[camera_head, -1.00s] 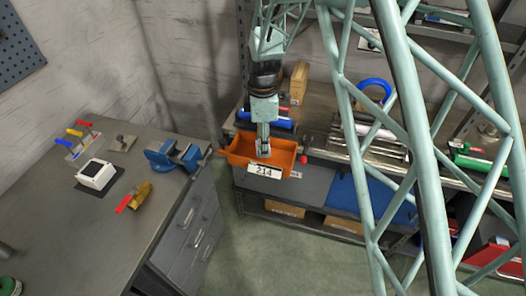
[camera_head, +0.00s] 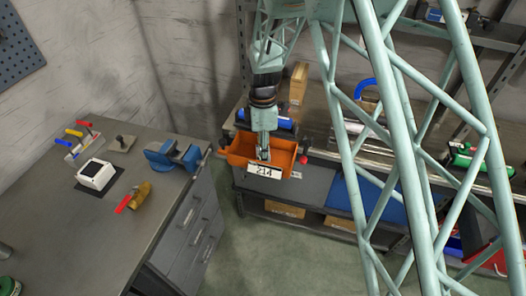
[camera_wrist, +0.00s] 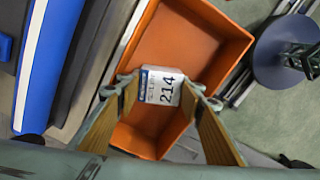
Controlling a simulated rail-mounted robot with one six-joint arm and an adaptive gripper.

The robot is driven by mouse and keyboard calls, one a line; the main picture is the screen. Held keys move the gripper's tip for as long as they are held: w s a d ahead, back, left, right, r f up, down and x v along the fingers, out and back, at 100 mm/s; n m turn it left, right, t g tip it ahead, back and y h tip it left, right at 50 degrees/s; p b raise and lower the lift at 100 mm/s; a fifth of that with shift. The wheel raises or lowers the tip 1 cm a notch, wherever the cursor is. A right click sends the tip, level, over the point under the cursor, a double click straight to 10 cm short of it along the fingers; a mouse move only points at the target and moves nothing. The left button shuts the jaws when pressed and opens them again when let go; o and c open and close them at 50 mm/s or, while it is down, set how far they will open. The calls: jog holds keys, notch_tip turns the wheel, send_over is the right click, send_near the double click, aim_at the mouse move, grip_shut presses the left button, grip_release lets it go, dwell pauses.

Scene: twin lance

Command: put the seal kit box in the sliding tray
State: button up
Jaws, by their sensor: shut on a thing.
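The seal kit box is a small white box (camera_wrist: 160,87) with a blue strip and the number 214, seen in the wrist view. My gripper (camera_wrist: 161,86) is shut on it, one finger on each side. The sliding tray is an orange open tray (camera_wrist: 230,47) beneath the box. My gripper (camera_head: 263,154) points down inside the tray's outline there. I cannot tell whether the box touches the tray floor.
A blue cylinder (camera_head: 270,121) lies behind the tray, and a red knob (camera_head: 304,158) is at its right. A blue mat (camera_head: 368,192) is farther right. A workbench with a blue vise (camera_head: 172,157) stands left. Open floor lies between the benches.

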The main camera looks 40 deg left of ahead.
jog(key=shift+f, duration=0.1)
jog(key=o, duration=0.6)
jog(key=shift+c, duration=0.2)
notch_tip(320, 180, up, 12)
jog(key=shift+p, duration=0.4)
dwell(0.7)
